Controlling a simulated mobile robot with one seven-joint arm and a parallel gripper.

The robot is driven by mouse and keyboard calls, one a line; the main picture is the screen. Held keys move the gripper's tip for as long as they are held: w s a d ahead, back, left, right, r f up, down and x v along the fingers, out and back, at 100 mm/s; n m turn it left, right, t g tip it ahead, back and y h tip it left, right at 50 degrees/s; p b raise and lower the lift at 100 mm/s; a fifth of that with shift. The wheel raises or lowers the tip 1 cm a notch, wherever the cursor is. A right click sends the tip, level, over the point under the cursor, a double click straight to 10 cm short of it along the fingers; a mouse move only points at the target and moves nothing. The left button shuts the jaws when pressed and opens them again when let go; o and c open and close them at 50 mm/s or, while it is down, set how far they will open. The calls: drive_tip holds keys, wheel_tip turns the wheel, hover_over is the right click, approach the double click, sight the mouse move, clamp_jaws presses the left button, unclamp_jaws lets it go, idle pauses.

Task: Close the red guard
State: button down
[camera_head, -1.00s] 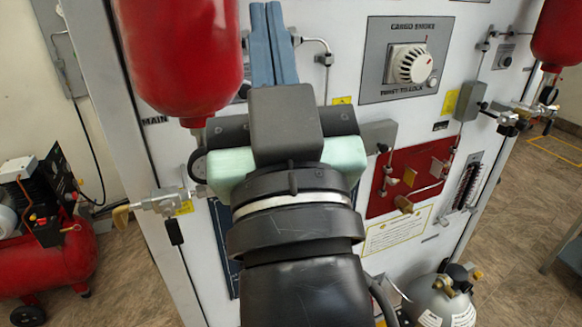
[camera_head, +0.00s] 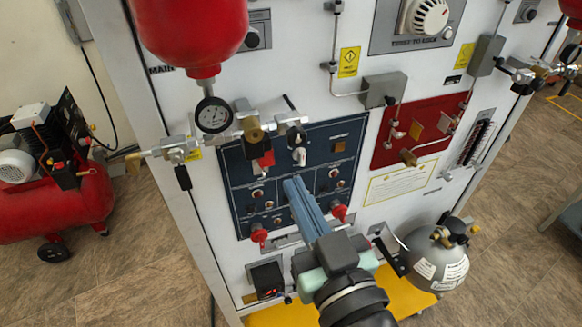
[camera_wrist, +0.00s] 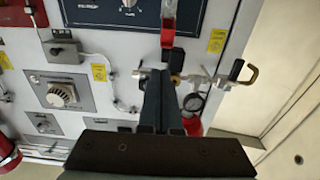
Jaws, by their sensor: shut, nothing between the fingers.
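A red flap that looks like the guard (camera_head: 266,158) is at the upper left of the dark blue panel (camera_head: 240,180), just below the metal pipe fittings. A red, elongated part, seemingly the same guard (camera_wrist: 167,32), also shows in the wrist view, beyond the fingers. Whether it is raised or lowered is hard to tell. My gripper (camera_head: 293,184) is shut and empty, its blue fingers in front of the panel, below and right of the red flap and apparently apart from it. In the wrist view the dark fingers (camera_wrist: 161,76) are together.
Pipe fittings (camera_head: 255,128) and a gauge (camera_head: 213,114) jut out above the panel. Red parts (camera_head: 259,235) (camera_head: 339,212) stick out near its lower edge. A red bottle (camera_head: 190,30) hangs upper left; a grey cylinder (camera_head: 435,258) stands lower right.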

drive_tip(key=p+x, duration=0.3)
drive_tip(key=x, duration=0.6)
drive_tip(key=shift+s+b, duration=0.1)
drive_tip(key=shift+b, duration=0.25)
drive_tip(key=shift+s+f+b, duration=0.1)
drive_tip(key=shift+f+b, duration=0.05)
drive_tip(key=shift+b, duration=0.75)
